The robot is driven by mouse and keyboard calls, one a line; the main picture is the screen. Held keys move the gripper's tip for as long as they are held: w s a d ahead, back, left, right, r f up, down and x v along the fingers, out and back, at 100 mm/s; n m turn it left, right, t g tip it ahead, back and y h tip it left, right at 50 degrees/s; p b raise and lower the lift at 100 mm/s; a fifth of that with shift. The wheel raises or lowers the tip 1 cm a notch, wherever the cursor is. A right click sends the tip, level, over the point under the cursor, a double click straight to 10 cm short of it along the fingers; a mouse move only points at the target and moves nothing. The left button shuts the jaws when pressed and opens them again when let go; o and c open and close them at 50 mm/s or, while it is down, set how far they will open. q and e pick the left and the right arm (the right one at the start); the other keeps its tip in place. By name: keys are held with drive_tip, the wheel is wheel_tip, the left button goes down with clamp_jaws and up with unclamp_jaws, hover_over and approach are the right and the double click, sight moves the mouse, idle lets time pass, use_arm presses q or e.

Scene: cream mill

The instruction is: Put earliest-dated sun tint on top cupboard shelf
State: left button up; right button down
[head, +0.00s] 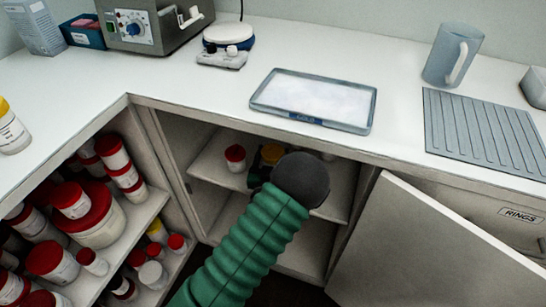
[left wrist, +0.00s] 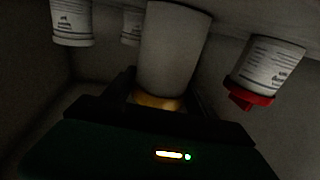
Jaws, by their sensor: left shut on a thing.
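My left arm reaches into the open cupboard below the counter. Its left gripper (head: 257,177) is at the top cupboard shelf (head: 208,161), largely hidden behind my dark wrist. It is shut on a white jar with a yellow lid (head: 272,153); the left wrist view shows this white jar (left wrist: 174,48) between the fingers, its yellow lid (left wrist: 158,102) towards me. No date is readable. Whether the jar touches the shelf I cannot tell. A red-lidded jar (head: 235,155) stands on the shelf to the left. My right gripper is not in view.
The cupboard door (head: 420,250) stands open at right. Open shelving at left holds several red-lidded jars (head: 95,215). A tray (head: 313,99), a jug (head: 452,54) and a yellow-lidded jar (head: 12,130) are on the counter. In the wrist view, a red-lidded jar (left wrist: 268,68) is close by.

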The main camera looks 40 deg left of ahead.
use_arm(q)
drive_tip(key=shift+a, duration=0.2)
drive_tip(key=o, duration=1.8)
drive_tip(key=shift+f, duration=0.1)
drive_tip(key=shift+d, duration=0.1)
drive_tip(key=p+v, duration=0.2)
drive_tip(key=v, duration=1)
